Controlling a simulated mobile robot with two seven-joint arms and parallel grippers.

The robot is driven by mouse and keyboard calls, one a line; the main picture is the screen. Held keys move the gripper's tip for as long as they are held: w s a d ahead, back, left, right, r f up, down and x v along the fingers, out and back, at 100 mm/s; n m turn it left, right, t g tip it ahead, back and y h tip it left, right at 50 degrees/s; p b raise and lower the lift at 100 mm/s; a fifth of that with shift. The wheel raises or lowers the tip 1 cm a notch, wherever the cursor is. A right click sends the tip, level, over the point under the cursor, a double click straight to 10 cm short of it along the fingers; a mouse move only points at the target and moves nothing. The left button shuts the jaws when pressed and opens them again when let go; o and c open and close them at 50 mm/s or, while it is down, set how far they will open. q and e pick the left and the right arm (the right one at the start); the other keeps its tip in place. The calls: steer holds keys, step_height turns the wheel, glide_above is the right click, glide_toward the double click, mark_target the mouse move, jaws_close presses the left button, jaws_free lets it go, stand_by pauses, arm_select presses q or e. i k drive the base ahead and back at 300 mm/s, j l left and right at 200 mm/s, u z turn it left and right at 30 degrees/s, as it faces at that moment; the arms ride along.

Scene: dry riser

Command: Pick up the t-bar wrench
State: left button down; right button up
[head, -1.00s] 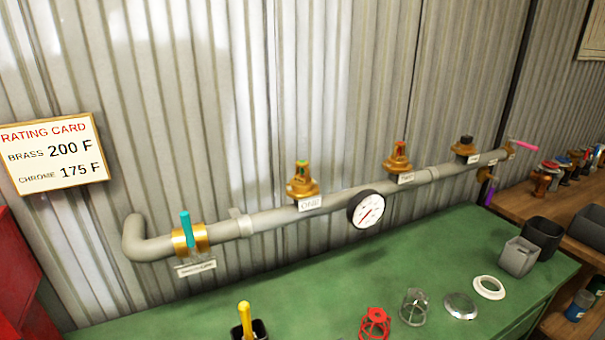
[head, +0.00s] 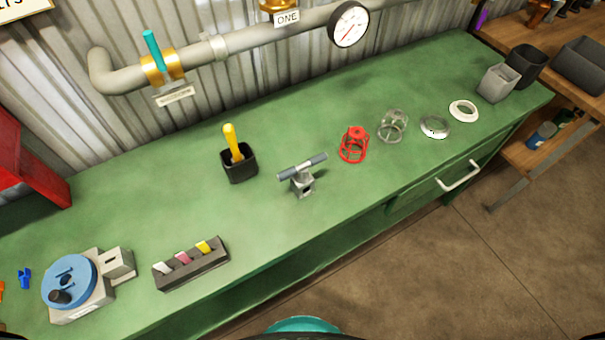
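A T-shaped grey tool, which looks like the t-bar wrench (head: 303,166), stands near the front middle of the green bench (head: 330,225). Its dark crossbar is on top, slightly slanted. Below the bar is a small grey block (head: 303,187); I cannot tell whether this is a holder or part of the wrench. Neither of my grippers shows in the head view.
A black cup (head: 239,166) with a yellow-handled tool stands left of the wrench. A red cage (head: 354,146) and a grey cage (head: 393,126) stand to its right. A dark tray (head: 191,266) and a blue-topped device (head: 70,281) sit front left. The pipe (head: 245,41) runs along the wall.

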mark_target(301, 179)
steer(key=k+j+z, duration=0.15)
steer(key=z, duration=0.2)
steer(key=k+z, duration=0.4)
